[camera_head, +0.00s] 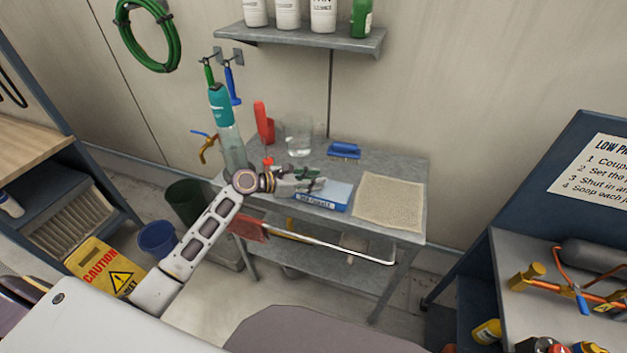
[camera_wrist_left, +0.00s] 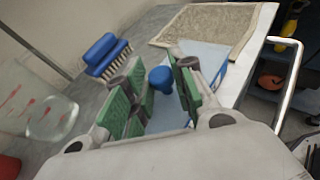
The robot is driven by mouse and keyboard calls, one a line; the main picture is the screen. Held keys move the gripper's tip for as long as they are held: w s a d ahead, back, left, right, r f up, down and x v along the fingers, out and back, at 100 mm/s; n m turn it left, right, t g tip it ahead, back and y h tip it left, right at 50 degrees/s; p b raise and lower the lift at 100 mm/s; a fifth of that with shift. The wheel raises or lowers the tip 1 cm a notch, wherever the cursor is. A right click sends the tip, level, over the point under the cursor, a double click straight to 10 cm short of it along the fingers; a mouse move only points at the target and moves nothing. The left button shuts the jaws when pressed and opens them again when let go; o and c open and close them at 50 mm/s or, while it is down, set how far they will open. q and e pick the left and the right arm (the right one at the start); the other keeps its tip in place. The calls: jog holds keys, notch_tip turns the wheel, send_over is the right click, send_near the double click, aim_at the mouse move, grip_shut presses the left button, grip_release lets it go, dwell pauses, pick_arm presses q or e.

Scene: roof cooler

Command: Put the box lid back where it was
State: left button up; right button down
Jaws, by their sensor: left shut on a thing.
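A blue box (camera_head: 320,204) with a white printed label stands on the grey metal table. Its flat light-blue lid (camera_head: 338,191) shows at the top of the box, partly hidden by my left gripper; whether it sits flush I cannot tell. My left gripper (camera_head: 303,180) is over the left part of the box. In the left wrist view its green-padded fingers (camera_wrist_left: 160,88) are shut on the lid's round blue knob (camera_wrist_left: 160,76). The light-blue lid surface (camera_wrist_left: 207,54) shows beneath and beyond the fingers. My right gripper is in neither view.
A beige cloth (camera_head: 389,201) lies right of the box. A blue brush (camera_head: 344,151), a clear beaker (camera_head: 299,136) and a red tool (camera_head: 263,122) are behind. A white rail (camera_head: 330,247) runs along the table's front. A shelf (camera_head: 300,38) hangs above.

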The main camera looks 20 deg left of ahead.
pick_arm(q)
jog(key=o, duration=1)
jog(key=shift+f, duration=0.1)
jog(key=shift+v, duration=6)
jog(key=shift+d, duration=0.1)
